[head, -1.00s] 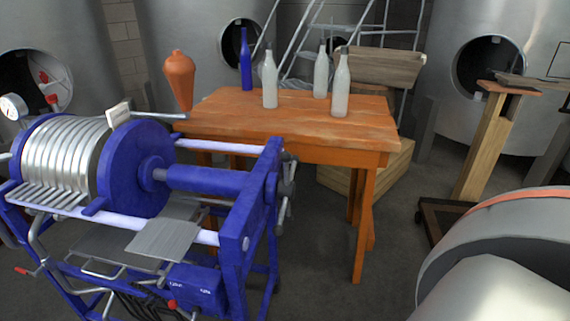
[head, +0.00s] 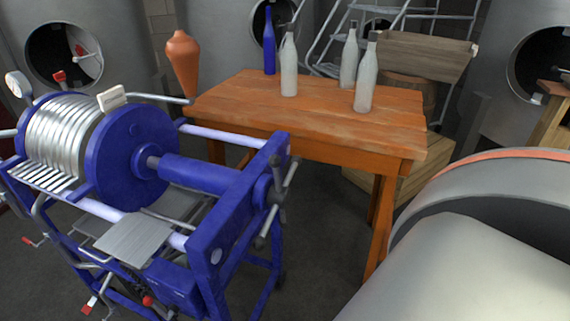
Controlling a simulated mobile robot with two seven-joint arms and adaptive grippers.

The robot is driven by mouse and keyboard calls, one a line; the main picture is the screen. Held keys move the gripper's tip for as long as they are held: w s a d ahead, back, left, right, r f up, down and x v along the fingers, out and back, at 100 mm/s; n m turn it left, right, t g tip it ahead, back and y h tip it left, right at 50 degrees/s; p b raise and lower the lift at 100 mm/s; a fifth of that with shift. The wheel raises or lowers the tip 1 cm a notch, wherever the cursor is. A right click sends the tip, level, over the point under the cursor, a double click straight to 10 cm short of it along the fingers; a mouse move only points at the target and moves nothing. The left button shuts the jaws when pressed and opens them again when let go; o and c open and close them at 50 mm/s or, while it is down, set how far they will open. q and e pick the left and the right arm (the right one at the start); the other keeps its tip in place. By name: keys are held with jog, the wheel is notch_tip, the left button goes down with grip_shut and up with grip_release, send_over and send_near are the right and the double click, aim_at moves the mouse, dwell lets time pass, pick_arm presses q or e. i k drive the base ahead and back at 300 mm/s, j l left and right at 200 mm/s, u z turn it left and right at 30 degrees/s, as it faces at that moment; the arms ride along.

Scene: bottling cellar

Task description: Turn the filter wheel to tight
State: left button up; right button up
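The filter press (head: 215,248) has a blue frame and stands at the left of the head view. Its filter wheel (head: 279,196) is a small dark grey wheel with spoke-like handles. It sits on the outer face of the frame's right end and is seen nearly edge-on. A thick blue spindle (head: 203,180) runs from that end to the round blue press plate (head: 130,157), which stands against the silvery filter plates (head: 68,132). I cannot read from this angle how tight the wheel is. Neither of my grippers is in view, and nothing touches the wheel.
An orange wooden table (head: 320,118) stands close behind the wheel, with a blue bottle (head: 269,42) and three pale bottles, one here (head: 366,78). A wooden crate (head: 405,183) is behind its legs. Large steel tanks (head: 215,45) line the back. Dark floor (head: 315,255) is free right of the press.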

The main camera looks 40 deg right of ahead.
aim_at(278, 196)
jog(key=l+u, duration=0.45)
jog(key=l, duration=0.5)
jog(key=l+u, duration=0.15)
jog(key=l, duration=0.8)
